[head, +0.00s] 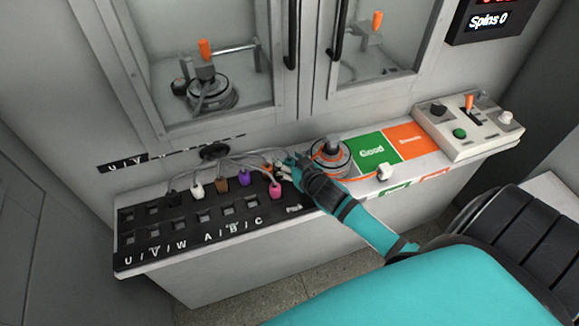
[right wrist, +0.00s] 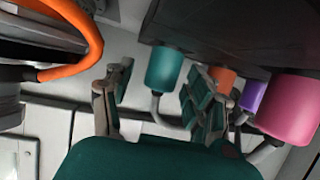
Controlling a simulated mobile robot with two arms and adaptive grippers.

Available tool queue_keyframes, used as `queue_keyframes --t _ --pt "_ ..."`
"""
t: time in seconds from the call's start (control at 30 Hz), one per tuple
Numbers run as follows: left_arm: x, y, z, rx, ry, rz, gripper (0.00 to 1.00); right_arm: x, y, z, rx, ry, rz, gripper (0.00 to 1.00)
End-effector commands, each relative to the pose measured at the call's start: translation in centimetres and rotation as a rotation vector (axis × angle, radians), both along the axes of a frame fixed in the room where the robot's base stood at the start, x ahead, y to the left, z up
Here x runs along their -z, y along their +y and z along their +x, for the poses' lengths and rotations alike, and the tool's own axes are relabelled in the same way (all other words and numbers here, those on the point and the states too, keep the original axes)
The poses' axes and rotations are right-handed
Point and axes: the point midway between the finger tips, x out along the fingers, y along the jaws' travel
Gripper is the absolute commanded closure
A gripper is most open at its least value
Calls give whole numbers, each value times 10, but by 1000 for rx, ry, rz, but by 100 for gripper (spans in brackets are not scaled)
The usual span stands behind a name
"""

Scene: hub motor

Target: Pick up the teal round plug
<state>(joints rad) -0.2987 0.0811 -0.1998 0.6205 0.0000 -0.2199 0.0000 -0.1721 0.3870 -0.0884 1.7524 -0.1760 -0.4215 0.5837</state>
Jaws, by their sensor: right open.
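The teal round plug (right wrist: 164,70) shows in the right wrist view as a short cylinder with a grey cable bending away from its end. My right gripper (right wrist: 157,82) is open, with one finger on each side of the plug in the picture. I cannot tell whether the fingers touch it. In the head view my right gripper (head: 283,166) is at the right end of the black socket panel (head: 180,247), and I cannot make out the teal plug there. My left gripper is not in view.
Pink (head: 275,189), purple (head: 243,180), brown (head: 220,180) and white (head: 196,190) plugs stand close by on grey cables. A hub motor (head: 331,155) with an orange cable is right beside my gripper. A control box (head: 467,128) stands at the right.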

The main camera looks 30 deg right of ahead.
Motion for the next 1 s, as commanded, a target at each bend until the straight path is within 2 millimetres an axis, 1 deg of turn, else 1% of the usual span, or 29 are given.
queue_keyframes --t 0.03,0.07,0.4,0.47,0.87,1.0 --pt "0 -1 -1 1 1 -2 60 0 0 0 0 0 0 45" --pt "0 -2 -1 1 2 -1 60 0 0 0 0 0 0 49" --pt "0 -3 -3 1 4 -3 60 0 0 0 0 0 0 94" --pt "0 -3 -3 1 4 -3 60 0 0 0 0 0 0 100" --pt "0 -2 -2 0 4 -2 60 -1 0 0 0 -1 0 100" --pt "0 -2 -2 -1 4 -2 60 -8 -1 0 1 -3 -1 100"
